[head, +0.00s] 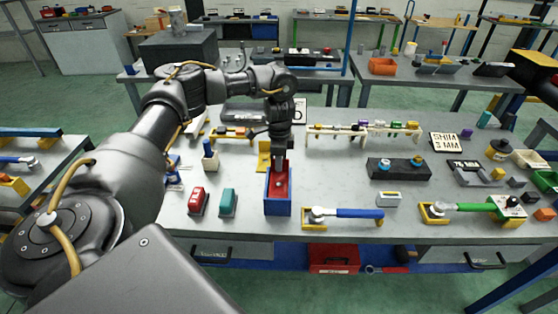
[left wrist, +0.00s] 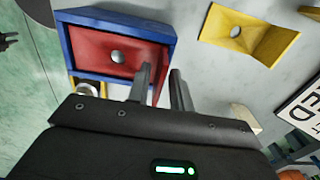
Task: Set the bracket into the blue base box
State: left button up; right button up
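The blue base box (head: 278,209) stands on the near part of the table, and in the left wrist view the box (left wrist: 90,17) shows at upper left. A red bracket (head: 274,188) with a hole lies inside its walls; the left wrist view shows the bracket (left wrist: 95,50) too. Whether it sits fully flat I cannot tell. My left gripper (head: 281,174) points down at the box. In the left wrist view its two fingers (left wrist: 160,88) are apart, with the bracket's upright red edge near and partly behind them. My right gripper is out of view.
A yellow bracket-like piece (head: 263,152) lies just behind the box. Red (head: 198,200) and teal (head: 227,202) blocks stand to its left. A blue-handled clamp (head: 343,213) on a yellow base lies to its right. A rack (head: 363,131) stands farther back.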

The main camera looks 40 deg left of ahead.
pick_arm(q)
jog(key=shift+o, duration=0.2)
jog(key=shift+r, duration=0.15)
jog(key=shift+r, duration=0.3)
notch_tip(320, 180, up, 12)
jog(key=shift+f, duration=0.25)
dwell(0.4)
